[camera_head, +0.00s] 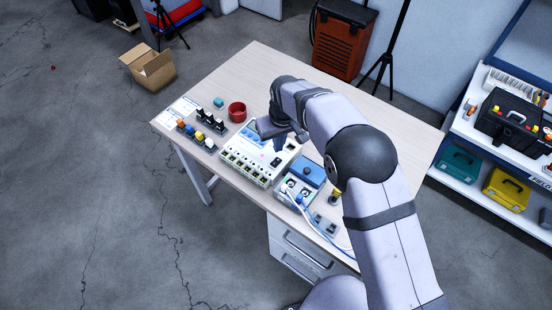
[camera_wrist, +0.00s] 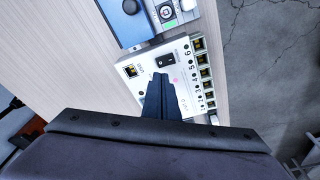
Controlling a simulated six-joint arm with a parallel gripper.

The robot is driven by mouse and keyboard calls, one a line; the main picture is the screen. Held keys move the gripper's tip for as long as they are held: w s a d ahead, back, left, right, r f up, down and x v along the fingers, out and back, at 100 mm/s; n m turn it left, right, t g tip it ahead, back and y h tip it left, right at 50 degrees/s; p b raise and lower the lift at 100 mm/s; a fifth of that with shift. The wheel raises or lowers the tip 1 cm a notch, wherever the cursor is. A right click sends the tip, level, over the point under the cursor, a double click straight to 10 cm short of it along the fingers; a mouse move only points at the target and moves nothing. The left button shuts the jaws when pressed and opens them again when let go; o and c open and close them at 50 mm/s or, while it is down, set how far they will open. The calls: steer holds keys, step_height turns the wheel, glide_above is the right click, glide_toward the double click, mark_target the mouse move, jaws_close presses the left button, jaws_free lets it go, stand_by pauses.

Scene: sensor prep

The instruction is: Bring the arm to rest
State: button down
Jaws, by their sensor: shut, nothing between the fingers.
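My arm reaches over the light wooden table (camera_head: 262,70) from the right in the head view. My gripper (camera_head: 279,147) points down over a white panel box (camera_head: 250,165) with a row of numbered ports. In the wrist view my gripper (camera_wrist: 158,78) has its two dark fingers together with nothing between them. The white panel box (camera_wrist: 190,100) lies under the fingertips, with a black switch just beyond them. I cannot tell whether the fingertips touch the panel. Part of the panel is hidden by my gripper.
A blue-topped unit (camera_head: 307,172) with cables stands right beside the panel. A red round bowl (camera_head: 237,112) and a rack of coloured parts (camera_head: 202,136) sit to its left. The table's back part is clear. A shelf (camera_head: 480,140) with cases stands at the right.

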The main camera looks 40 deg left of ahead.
steer(key=shift+r, duration=0.7)
steer(key=w+d+r+m+h, duration=0.1)
steer(key=w+d+r+m, duration=0.25)
steer(key=d, duration=0.85)
steer(key=w+d+r+m, duration=0.2)
steer(key=d+r, duration=0.2)
steer(key=d, duration=0.8)
steer(key=s+d+m, duration=0.3)
steer(key=s+d, duration=0.5)
steer(key=d, duration=0.3)
steer(key=s+d+m+g, duration=0.1)
steer(key=s+d+m, duration=0.2)
steer(key=s+d, duration=0.5)
steer(key=d, duration=0.4)
steer(key=shift+s+d+r+h, duration=0.2)
steer(key=shift+d+r+h, duration=0.05)
steer(key=shift+d+h, duration=0.05)
steer(key=shift+m, duration=0.25)
